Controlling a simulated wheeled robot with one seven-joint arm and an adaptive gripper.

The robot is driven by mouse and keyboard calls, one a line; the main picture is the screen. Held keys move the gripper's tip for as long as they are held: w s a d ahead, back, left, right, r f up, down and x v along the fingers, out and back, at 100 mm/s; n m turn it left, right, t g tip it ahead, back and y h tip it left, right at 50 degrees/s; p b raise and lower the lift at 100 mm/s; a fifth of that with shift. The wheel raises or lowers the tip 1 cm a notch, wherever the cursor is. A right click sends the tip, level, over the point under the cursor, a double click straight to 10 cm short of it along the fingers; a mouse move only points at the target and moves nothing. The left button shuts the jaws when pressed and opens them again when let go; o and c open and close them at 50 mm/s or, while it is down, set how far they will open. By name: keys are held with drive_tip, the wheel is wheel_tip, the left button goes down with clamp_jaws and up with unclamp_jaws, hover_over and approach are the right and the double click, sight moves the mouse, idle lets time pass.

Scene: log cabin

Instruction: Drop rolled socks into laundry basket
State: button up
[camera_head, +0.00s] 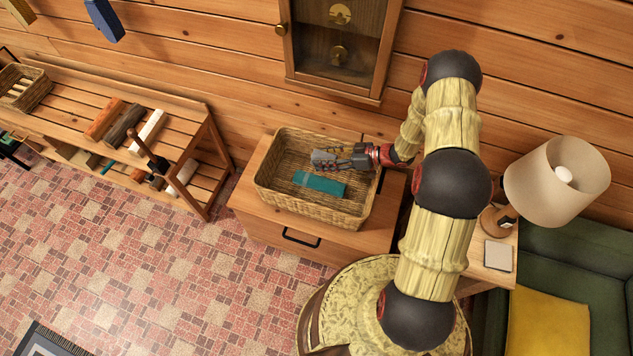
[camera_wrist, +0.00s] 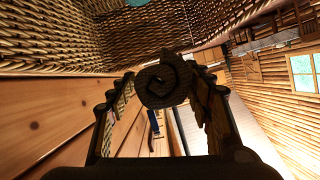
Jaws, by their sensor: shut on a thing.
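The rolled socks (camera_head: 322,156) are a small grey roll in the head view. In the wrist view they (camera_wrist: 165,82) look dark, with a spiral end, between my fingertips. My gripper (camera_head: 332,159) is shut on them. It reaches in from the right over the wicker laundry basket (camera_head: 277,204), which stands on a wooden cabinet. The basket's woven wall fills the upper part of the wrist view (camera_wrist: 130,35). How high the socks are above the basket floor is hard to tell. A flat teal thing (camera_head: 320,184) lies in the basket below my gripper.
The wooden cabinet (camera_head: 256,228) has a black handle. A lamp (camera_head: 556,182) stands on a side table at right, beside a green sofa (camera_head: 598,250). A wall clock (camera_head: 340,45) hangs behind the basket.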

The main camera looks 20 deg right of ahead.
wheel_tip(320, 180, down, 4)
drive_tip(key=b, duration=0.3)
drive_tip(key=shift+f, duration=0.15)
drive_tip(key=o, duration=1.2)
drive_tip(key=shift+c, duration=0.2)
wheel_tip(320, 180, up, 10)
